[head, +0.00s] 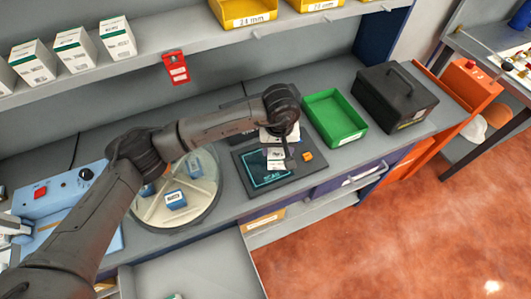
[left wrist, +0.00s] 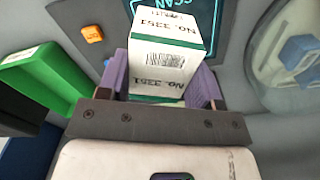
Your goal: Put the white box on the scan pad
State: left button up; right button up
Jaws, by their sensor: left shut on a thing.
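The white box (left wrist: 165,50) has a green band, a barcode and the print "No. 3351". My left gripper (left wrist: 160,85) is shut on it, with a purple finger on each side. In the head view the left gripper (head: 278,150) is over the dark scan pad (head: 258,181), and its wrist partly hides the white box (head: 276,163). The pad's teal outline also shows behind the box in the left wrist view (left wrist: 208,22). I cannot tell whether the box touches the pad. My right gripper is not in view.
An orange button (head: 307,156) is right of the scan pad's marked area. A green tray (head: 335,117) and a black case (head: 396,97) stand further right. A round turntable (head: 205,200) with blue boxes is left of the pad. Several white boxes (head: 75,50) stand on the shelf above.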

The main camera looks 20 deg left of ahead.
pick_arm(q)
jog(key=shift+w+a+f, duration=0.1)
jog(key=shift+a+f, duration=0.5)
jog(key=shift+f, duration=0.45)
jog(key=shift+w+a+f, duration=0.1)
jog(key=shift+a+f, duration=0.5)
jog(key=shift+f, duration=0.4)
jog(key=shift+a+f, duration=0.6)
jog(key=shift+f, duration=0.45)
jog(key=shift+f, duration=0.1)
jog(key=o, duration=1.1)
jog(key=shift+c, duration=0.2)
notch_tip(320, 180, up, 12)
